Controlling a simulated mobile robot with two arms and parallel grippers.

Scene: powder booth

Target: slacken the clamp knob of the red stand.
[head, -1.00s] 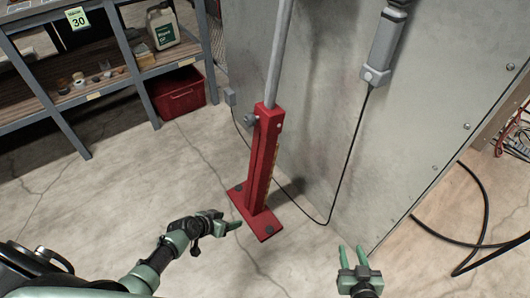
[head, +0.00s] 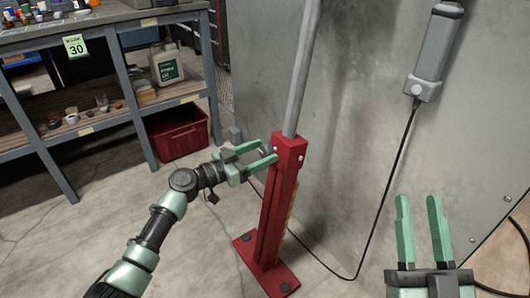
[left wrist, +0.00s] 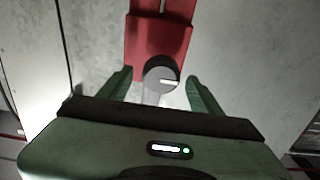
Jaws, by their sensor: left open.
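The red stand (head: 276,215) stands upright on the floor with its base plate bolted or resting flat, and a grey pole (head: 302,75) rises from its top. My right gripper (head: 422,232) is open and empty at the lower right, apart from the stand.
A grey metal panel (head: 370,140) stands behind the stand. A grey handheld device (head: 436,50) hangs on it with a black cable looping down. A shelf unit (head: 130,115) with bottles and a red crate (head: 180,138) is at left.

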